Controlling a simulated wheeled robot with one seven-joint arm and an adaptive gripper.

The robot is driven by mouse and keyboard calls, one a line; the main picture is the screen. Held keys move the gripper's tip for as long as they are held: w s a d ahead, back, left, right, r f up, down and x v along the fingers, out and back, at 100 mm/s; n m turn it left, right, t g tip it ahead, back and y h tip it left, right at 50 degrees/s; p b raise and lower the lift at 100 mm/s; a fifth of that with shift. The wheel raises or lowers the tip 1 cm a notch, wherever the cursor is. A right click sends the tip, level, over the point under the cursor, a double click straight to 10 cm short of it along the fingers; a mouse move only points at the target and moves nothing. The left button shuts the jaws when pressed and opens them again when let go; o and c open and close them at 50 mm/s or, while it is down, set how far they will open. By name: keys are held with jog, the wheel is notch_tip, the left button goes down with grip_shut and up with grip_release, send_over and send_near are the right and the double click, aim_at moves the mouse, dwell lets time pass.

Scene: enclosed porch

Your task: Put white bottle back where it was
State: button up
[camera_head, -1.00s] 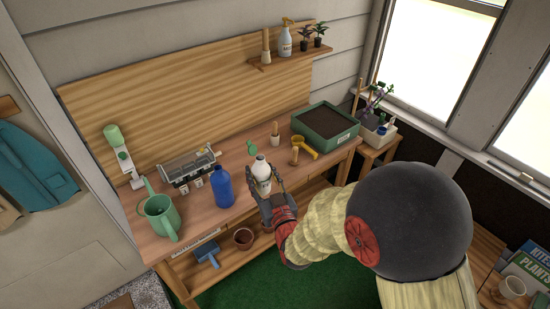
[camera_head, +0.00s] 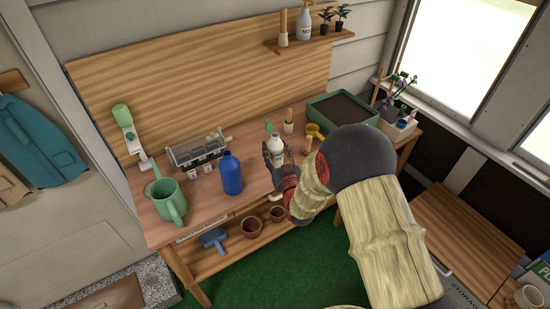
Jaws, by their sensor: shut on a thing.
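The white bottle (camera_head: 277,153) stands upright at the front part of the wooden workbench (camera_head: 211,204), right of the blue bottle (camera_head: 231,174). My gripper (camera_head: 272,160) is shut on it from the front, its dark fingers on the bottle's sides. My arm comes in from the right and hides part of the bench. I cannot tell whether the bottle's base touches the bench top. A white spray bottle (camera_head: 304,24) stands on the wall shelf.
A green watering can (camera_head: 167,201) stands at the bench's left end. A metal rack (camera_head: 197,151) stands behind the blue bottle. Wooden-handled tools (camera_head: 289,120) and a green soil tray (camera_head: 312,112) are to the right. The bench front between blue bottle and watering can is clear.

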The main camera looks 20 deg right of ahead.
aim_at(275, 156)
jog(key=shift+w+d+f, duration=0.15)
jog(key=shift+w+f, duration=0.6)
jog(key=shift+f, duration=0.25)
jog(key=shift+f+b, duration=0.55)
jog(key=shift+f, duration=0.8)
jog(key=shift+f, duration=0.1)
jog(key=shift+f, duration=0.1)
jog(key=o, duration=1.2)
